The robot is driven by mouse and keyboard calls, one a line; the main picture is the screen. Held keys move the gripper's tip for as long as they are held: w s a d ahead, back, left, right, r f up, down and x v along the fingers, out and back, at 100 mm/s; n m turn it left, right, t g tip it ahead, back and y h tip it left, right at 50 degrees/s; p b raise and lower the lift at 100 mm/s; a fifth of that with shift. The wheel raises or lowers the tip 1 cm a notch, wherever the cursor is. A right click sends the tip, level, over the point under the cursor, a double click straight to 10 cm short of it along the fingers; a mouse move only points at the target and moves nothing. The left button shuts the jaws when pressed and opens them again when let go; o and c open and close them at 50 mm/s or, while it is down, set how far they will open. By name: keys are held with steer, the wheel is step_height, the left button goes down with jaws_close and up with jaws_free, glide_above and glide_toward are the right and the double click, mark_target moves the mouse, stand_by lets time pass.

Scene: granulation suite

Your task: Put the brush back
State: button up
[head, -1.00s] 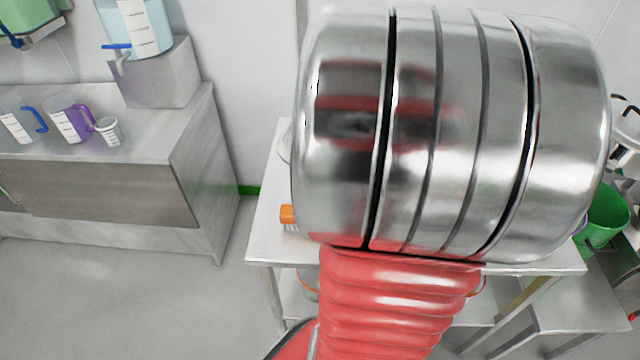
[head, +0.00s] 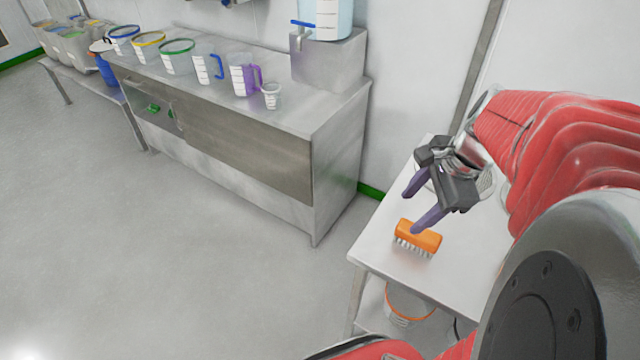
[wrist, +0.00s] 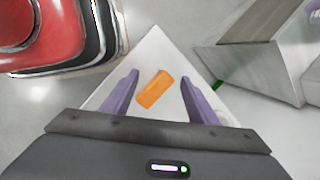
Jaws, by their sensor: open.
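An orange brush (head: 418,236) with pale bristles facing down lies on the white table (head: 386,262), close to its front left corner. My gripper (head: 415,208) is open and empty, with its purple fingers pointing down toward the brush. In the head view one fingertip overlaps the brush's top edge.
A bucket with an orange rim (head: 408,305) stands under the table. A steel bench (head: 250,150) to the left holds several jugs and tubs, with a clear gap of floor before the table. A round pale item, partly hidden, is behind my gripper.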

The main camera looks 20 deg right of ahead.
steer(key=s+a+r+n+t, duration=0.1)
steer(key=a+r+n, duration=0.1)
steer(key=a+n, duration=0.7)
steer(key=s+a+r+n+t+h, duration=0.1)
steer(key=a+r+n, duration=0.2)
steer(key=a+n, duration=0.6)
steer(key=n, duration=0.3)
steer(key=shift+s+a+r+t+h, duration=0.2)
steer(key=shift+s+t+h, duration=0.05)
steer(key=shift+t+h, duration=0.05)
steer(key=shift+c, duration=0.4)
